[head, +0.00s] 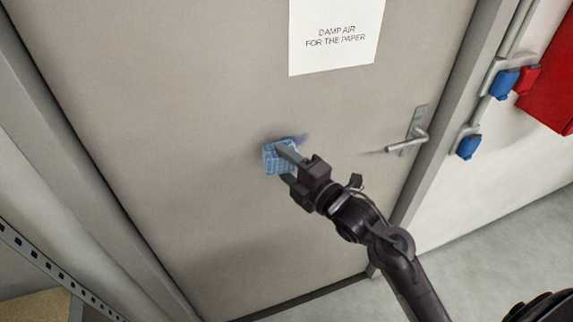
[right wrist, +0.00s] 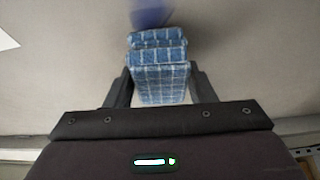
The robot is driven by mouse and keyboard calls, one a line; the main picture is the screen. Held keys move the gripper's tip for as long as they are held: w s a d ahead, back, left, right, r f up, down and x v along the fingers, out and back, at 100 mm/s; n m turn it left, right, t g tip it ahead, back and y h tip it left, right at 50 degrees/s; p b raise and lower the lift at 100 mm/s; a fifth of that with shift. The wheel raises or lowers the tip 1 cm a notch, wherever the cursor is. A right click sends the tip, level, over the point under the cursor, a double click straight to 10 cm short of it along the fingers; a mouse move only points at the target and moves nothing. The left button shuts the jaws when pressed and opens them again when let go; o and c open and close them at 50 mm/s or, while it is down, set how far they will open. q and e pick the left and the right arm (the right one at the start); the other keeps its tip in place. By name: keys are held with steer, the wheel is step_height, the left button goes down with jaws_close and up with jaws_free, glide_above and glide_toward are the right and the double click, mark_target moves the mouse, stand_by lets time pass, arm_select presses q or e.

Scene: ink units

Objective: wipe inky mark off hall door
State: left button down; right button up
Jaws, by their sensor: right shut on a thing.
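The hall door (head: 180,110) is a plain beige-grey door with a lever handle (head: 408,143) at its right. In the right wrist view the cloth (right wrist: 160,84) sits between the two fingers. It is at or very near the door; contact is not clear. The cloth may hide part of the mark. My left gripper is not in view.
A white paper sign (head: 336,36) is on the door above the cloth. Blue sockets (head: 468,147) and a red box (head: 551,85) are on the wall at the right. A perforated metal rail (head: 50,266) stands at the lower left. Grey floor (head: 490,240) is clear at the right.

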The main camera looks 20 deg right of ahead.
mark_target(279, 167)
steer(key=shift+w, duration=0.7)
steer(key=shift+w+d, duration=0.1)
steer(key=shift+d, duration=3.9)
steer(key=shift+a+r+b, duration=0.1)
steer(key=shift+a+b, duration=0.4)
steer(key=shift+a, duration=3.45)
steer(key=shift+s+a, duration=0.1)
steer(key=shift+s, duration=2.9)
